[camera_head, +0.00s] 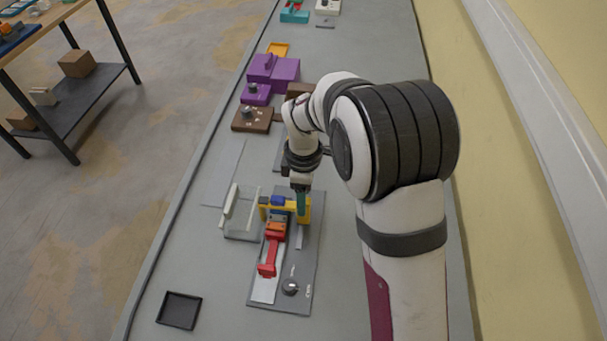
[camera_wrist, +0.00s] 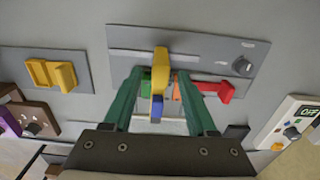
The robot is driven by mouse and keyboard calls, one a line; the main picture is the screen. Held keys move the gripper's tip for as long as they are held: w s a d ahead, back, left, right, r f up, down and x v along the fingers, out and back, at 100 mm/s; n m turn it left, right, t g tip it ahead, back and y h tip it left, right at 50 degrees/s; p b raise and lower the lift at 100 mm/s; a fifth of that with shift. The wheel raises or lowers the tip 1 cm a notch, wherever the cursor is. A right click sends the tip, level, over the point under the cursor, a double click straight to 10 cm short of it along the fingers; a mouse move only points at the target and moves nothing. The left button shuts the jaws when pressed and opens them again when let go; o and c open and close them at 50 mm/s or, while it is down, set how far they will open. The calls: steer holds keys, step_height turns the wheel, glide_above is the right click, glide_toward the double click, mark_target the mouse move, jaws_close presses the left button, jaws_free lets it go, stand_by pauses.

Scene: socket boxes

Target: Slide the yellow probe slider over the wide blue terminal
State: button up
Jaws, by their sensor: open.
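The yellow probe slider (camera_head: 263,201) stands at the far end of a grey panel (camera_head: 305,262). In the wrist view the yellow slider (camera_wrist: 160,64) is a tall bar between my gripper's green fingers. My gripper (camera_wrist: 160,76) is open, with one finger on each side of the slider and gaps visible. In the head view my gripper (camera_head: 303,209) points down at the slider's right part and partly hides it. A blue terminal (camera_head: 278,200) sits close by the slider; its blue block (camera_wrist: 156,107) shows just below the yellow bar. I cannot tell its width.
A black tray (camera_head: 179,310) lies near left. Purple boxes (camera_head: 286,70) stand farther back.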

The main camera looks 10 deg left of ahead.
step_height(320, 180, up, 10)
steer(key=shift+r, duration=0.25)
steer(key=s+d+r+m+y, duration=0.1)
steer(key=s+d+m, duration=0.5)
steer(key=s+m, duration=0.5)
steer(key=s+d+m, duration=0.6)
steer(key=s+m, duration=0.6)
steer(key=s, duration=0.2)
steer(key=shift+d+r+m+y, duration=0.3)
steer(key=shift+d+r+y, duration=0.05)
steer(key=shift+d+y, duration=0.05)
